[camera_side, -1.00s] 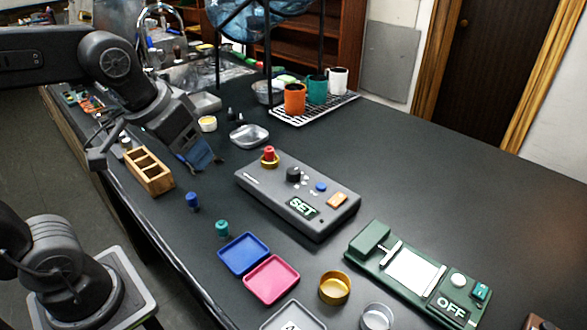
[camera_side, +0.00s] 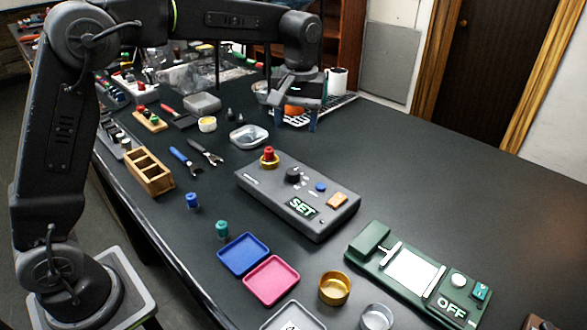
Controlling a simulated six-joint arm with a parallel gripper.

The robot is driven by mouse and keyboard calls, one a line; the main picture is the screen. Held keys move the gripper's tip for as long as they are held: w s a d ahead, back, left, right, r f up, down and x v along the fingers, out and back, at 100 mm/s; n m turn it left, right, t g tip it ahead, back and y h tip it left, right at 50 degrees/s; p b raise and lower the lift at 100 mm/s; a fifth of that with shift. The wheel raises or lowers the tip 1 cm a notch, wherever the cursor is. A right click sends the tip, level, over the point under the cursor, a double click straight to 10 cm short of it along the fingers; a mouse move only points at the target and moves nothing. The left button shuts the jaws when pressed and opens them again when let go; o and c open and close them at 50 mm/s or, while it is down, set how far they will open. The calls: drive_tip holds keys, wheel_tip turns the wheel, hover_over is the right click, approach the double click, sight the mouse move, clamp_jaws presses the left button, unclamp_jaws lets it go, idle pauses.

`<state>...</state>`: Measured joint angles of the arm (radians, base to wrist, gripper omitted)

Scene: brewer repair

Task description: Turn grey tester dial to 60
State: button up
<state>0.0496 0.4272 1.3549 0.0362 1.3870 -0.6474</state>
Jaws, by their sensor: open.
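The grey tester (camera_side: 297,193) lies on the dark bench in the middle of the view. Its small black dial (camera_side: 293,175) stands on the top face, between a red knob with a gold base (camera_side: 269,156) and a blue button (camera_side: 321,187). The tester's display (camera_side: 302,207) reads SET. The dial's setting is too small to read. My gripper (camera_side: 297,122) points down above the bench behind the tester, apart from it. Its two blue-tipped fingers are spread, with nothing seen between them.
An orange button (camera_side: 338,200) sits at the tester's right end. A green device (camera_side: 412,272) showing OFF is at front right. Blue (camera_side: 243,254) and pink (camera_side: 271,280) trays lie in front. A wooden box (camera_side: 150,172) stands left. The bench right of the tester is clear.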

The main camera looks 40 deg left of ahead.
sight(293, 171)
drive_tip(key=f, duration=1.2)
drive_tip(key=shift+s+a+f, duration=0.15)
drive_tip(key=shift+a+f, duration=0.1)
drive_tip(key=shift+f, duration=0.1)
drive_tip(key=c, duration=0.9)
drive_tip(key=shift+m, duration=0.3)
drive_tip(key=m, duration=0.3)
drive_tip(key=shift+m, duration=2.1)
